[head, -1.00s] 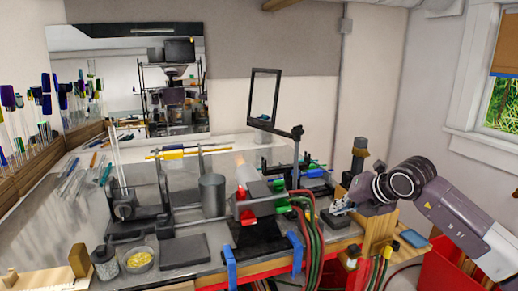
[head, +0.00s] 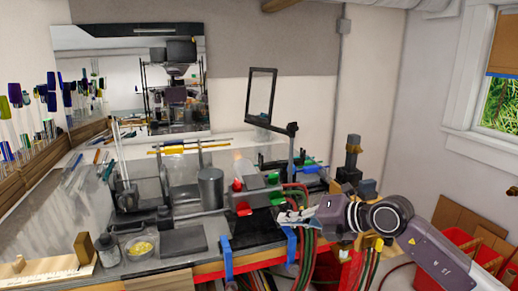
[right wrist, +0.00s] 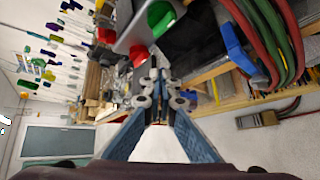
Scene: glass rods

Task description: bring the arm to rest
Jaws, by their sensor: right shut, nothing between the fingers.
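My right arm comes in from the right edge of the head view. Its gripper (head: 290,217) is in front of the bench, beside the burner with red and green knobs (head: 246,203) and near the hoses. Whether it touches the hoses cannot be told. In the right wrist view the fingers of the gripper (right wrist: 158,80) are together with nothing between them. My left arm and gripper are not in view.
Red and green hoses (head: 309,244) hang over the bench's front edge. A dark metal-framed panel (head: 248,98) stands behind the burner. Glass rods (head: 25,130) stand at far left. Red bins (head: 489,258) are on the right. Blue clamps (head: 227,257) grip the bench edge.

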